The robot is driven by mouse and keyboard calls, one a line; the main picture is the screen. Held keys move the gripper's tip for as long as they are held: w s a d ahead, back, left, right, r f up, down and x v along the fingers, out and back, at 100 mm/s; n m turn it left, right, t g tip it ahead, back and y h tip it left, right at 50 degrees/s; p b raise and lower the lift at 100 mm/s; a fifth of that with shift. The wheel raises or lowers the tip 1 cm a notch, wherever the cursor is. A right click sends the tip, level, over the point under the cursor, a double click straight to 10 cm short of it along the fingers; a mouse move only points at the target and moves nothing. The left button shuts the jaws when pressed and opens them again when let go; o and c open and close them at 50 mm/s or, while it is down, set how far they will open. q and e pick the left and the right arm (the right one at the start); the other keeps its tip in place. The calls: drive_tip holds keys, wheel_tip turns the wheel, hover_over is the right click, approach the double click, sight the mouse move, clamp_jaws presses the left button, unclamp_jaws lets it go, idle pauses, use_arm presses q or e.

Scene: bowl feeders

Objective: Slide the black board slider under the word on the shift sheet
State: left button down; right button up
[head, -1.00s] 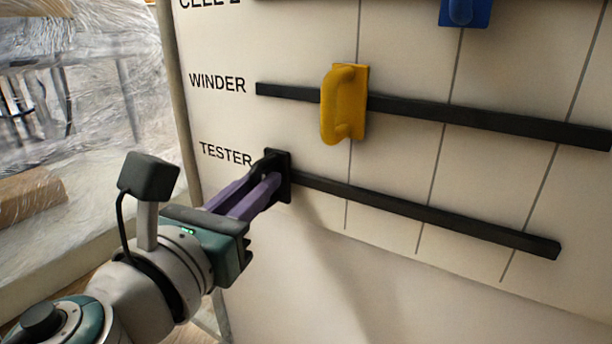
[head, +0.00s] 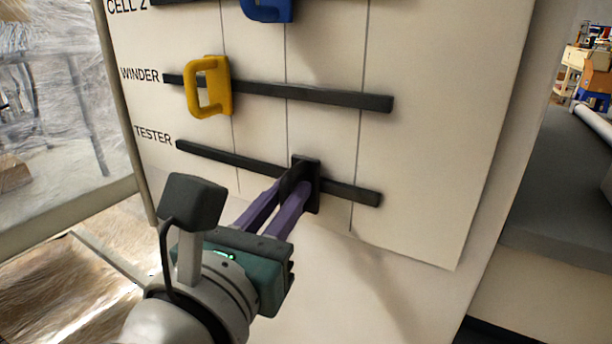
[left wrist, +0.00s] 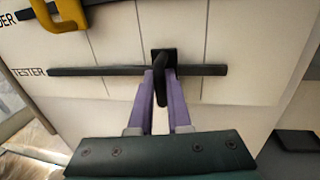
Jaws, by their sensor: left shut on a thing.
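The black slider (head: 313,184) sits on the lowest rail of the board, the one labelled TESTER. It is past the middle of that rail, between the second and third vertical lines. My left gripper (head: 296,187) is shut on its handle, with the purple fingers on either side. The left wrist view shows the slider (left wrist: 169,57) upright on the rail, its handle between the fingertips (left wrist: 161,80). The TESTER rail (head: 225,157) runs out to both sides of it. No shift sheet with a word can be made out. My right gripper is out of view.
A yellow slider (head: 221,85) is near the left end of the WINDER rail (head: 330,97) above. A blue slider (head: 268,12) is on the rail above that. The TESTER rail is clear on both sides of the black slider. A grey-topped bench (head: 565,180) stands right.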

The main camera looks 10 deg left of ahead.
use_arm(q)
drive_tip(key=d, duration=0.1)
drive_tip(key=s+d, duration=0.1)
drive_tip(key=d, duration=0.2)
drive_tip(key=shift+s, duration=0.25)
drive_tip(key=shift+s+d, duration=0.2)
drive_tip(key=shift+d, duration=0.35)
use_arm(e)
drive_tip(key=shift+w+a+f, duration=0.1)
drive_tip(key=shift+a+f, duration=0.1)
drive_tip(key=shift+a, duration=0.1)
use_arm(q)
drive_tip(key=shift+d, duration=0.1)
drive_tip(key=c, duration=0.9)
unclamp_jaws()
drive_tip(key=shift+d, duration=0.1)
drive_tip(key=shift+o, duration=0.2)
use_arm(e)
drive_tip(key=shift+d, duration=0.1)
